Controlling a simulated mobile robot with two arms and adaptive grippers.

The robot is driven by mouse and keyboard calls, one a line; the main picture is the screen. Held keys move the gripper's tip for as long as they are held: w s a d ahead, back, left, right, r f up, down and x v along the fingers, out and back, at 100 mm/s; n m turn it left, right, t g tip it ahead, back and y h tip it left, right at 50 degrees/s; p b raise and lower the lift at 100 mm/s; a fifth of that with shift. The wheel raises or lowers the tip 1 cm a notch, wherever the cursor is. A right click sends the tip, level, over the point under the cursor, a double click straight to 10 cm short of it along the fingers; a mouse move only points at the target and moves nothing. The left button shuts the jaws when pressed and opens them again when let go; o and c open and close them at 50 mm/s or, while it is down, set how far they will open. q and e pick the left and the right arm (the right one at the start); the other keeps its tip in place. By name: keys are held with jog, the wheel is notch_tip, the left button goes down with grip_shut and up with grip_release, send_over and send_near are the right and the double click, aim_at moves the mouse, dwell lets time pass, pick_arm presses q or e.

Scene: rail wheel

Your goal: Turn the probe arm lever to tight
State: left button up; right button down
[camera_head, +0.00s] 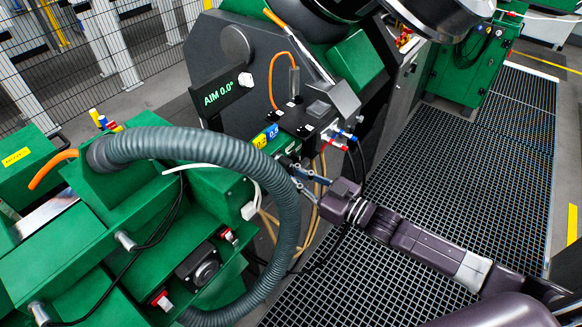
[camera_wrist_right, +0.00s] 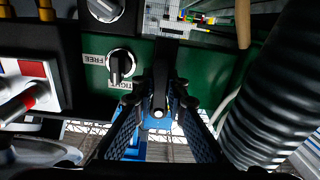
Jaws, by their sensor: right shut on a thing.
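In the right wrist view a dark bar-like lever (camera_wrist_right: 160,80) with a bright round tip runs down between the two fingers of my right gripper (camera_wrist_right: 158,118). The gripper is shut on this lever. Left of it, a "FREE" label (camera_wrist_right: 93,59) and a "TIGHT" label (camera_wrist_right: 120,86) sit beside a round black knob (camera_wrist_right: 120,65) on a green panel. In the head view my right gripper (camera_head: 300,178) reaches in from the right, below the machine's dark head; the lever is too small to make out there. My left gripper is not in view.
A thick grey corrugated hose (camera_head: 285,200) loops close left of the right gripper and also shows in the wrist view (camera_wrist_right: 275,100). Tan and black cables hang around the gripper. A dark block with coloured fittings (camera_head: 343,137) is just above. Open grating floor (camera_head: 440,165) lies to the right.

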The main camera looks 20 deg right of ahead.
jog(key=shift+s+a+m, duration=0.15)
jog(key=shift+m, duration=0.45)
jog(key=shift+f, duration=0.1)
jog(key=c, duration=1.9)
grip_release()
jog(key=v, duration=1.2)
